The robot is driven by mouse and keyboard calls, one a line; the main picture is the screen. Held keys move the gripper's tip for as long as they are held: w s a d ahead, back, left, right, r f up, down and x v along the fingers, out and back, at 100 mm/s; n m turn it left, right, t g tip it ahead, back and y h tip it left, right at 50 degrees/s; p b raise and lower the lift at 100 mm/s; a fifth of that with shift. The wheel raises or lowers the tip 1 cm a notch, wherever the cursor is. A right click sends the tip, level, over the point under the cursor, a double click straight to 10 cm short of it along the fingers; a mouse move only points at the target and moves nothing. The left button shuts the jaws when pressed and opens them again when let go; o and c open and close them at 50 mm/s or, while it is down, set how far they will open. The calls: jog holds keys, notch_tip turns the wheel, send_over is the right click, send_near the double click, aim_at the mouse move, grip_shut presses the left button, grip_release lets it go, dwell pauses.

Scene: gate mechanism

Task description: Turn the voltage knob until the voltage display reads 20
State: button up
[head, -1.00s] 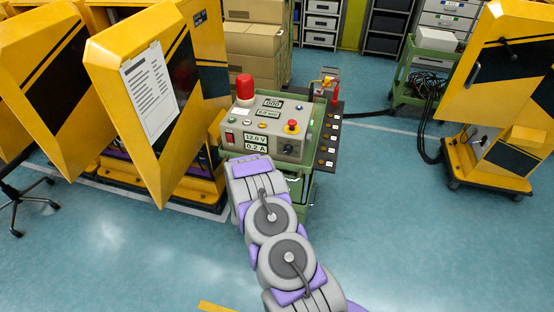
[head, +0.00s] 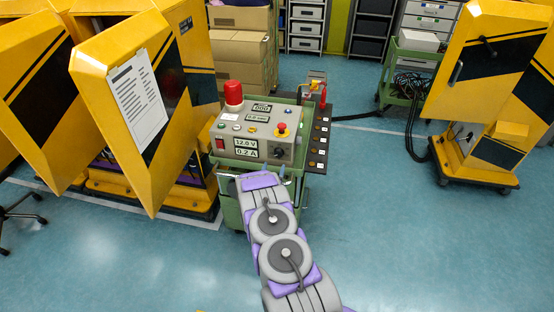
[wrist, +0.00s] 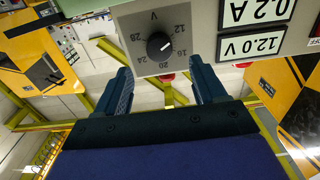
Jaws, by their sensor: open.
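The voltage knob (wrist: 159,45) is a black round knob on a grey dial plate. The wrist view shows it upside down, with its white pointer mark toward the 12. The 20 mark is on the picture's lower side of the dial. The knob also shows in the head view (head: 278,152), on the front of the control box (head: 231,128). The voltage display (head: 246,143) reads 12.0 V, also in the wrist view (wrist: 252,45). My gripper (wrist: 163,80) is open and empty, its fingers apart below the knob in the picture, not around it.
A current display (head: 246,152) reads 0.2 A. The box top carries a red lamp (head: 233,94) and a red emergency button (head: 281,129). The box stands on a green cart (head: 231,210). Yellow cabinets (head: 110,90) stand close at left; open floor (head: 420,240) lies right.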

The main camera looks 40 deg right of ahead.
aim_at(278, 155)
jog(key=b+x, duration=0.1)
jog(key=x, duration=0.6)
jog(key=shift+w+d, duration=0.15)
jog(key=shift+d, duration=0.1)
jog(key=c, duration=1)
